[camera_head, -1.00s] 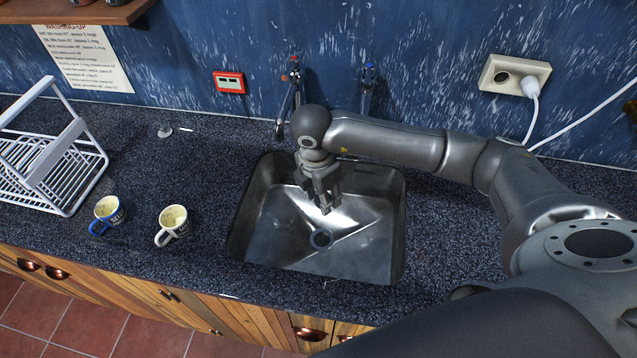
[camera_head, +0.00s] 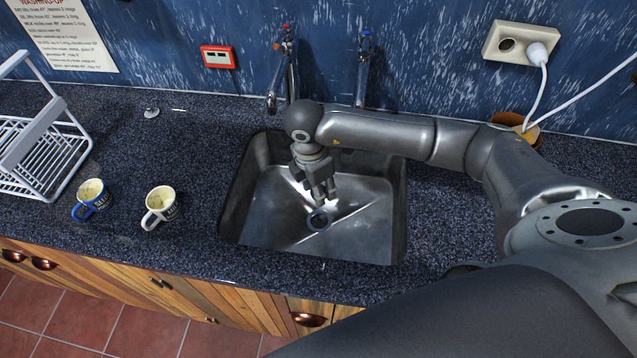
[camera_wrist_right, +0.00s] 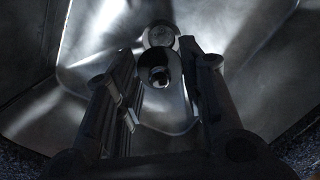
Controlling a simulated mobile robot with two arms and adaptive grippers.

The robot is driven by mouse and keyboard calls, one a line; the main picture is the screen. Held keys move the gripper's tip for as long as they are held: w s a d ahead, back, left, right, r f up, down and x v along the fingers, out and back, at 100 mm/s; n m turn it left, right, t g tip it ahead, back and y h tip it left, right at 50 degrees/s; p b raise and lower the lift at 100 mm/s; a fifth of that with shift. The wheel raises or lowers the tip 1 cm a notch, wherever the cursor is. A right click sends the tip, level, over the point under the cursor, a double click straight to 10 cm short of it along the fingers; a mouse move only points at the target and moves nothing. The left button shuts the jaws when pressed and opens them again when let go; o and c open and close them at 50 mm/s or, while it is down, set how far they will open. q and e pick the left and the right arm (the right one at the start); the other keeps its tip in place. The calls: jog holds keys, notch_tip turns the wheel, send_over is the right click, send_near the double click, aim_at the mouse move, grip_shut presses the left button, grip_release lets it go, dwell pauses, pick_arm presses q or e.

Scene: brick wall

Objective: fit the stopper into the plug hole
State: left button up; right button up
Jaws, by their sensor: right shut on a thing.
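The plug hole (camera_head: 318,220) is a dark ring in the floor of the steel sink (camera_head: 270,215). My right gripper (camera_head: 322,197) points down into the sink, just above and behind the plug hole in the head view. In the right wrist view my right gripper (camera_wrist_right: 158,70) is shut on what looks like the stopper (camera_wrist_right: 159,88), a round disc with a dark centre between the fingers. A round, lighter shape just beyond it looks like the plug hole (camera_wrist_right: 160,36). The stopper cannot be made out in the head view. My left gripper is not in view.
Two taps (camera_head: 287,72) stand behind the sink. A blue-handled mug (camera_head: 93,199), a white mug (camera_head: 160,207) and a white dish rack (camera_head: 40,155) stand left. A small pale round item (camera_head: 151,113) lies on the counter. A brown pot (camera_head: 517,128) is at right.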

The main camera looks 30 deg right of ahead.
jog(key=b, duration=0.9)
send_near(319, 223)
jog(key=shift+d+f, duration=0.2)
jog(key=shift+f, duration=0.65)
jog(key=shift+d+f, duration=0.15)
jog(key=shift+f, duration=0.7)
jog(key=shift+d+f, duration=0.2)
jog(key=shift+f, duration=0.6)
jog(key=shift+f, duration=0.55)
jog(key=shift+s+f+b, duration=0.35)
jog(key=shift+f+b, duration=0.2)
jog(key=shift+b, duration=0.05)
jog(key=o, duration=0.7)
jog(key=shift+a, duration=0.1)
jog(key=o, duration=0.4)
jog(key=shift+w+f, duration=0.15)
jog(key=shift+c, duration=0.2)
jog(key=o, duration=0.7)
jog(key=shift+w, duration=0.1)
jog(key=shift+o, duration=0.2)
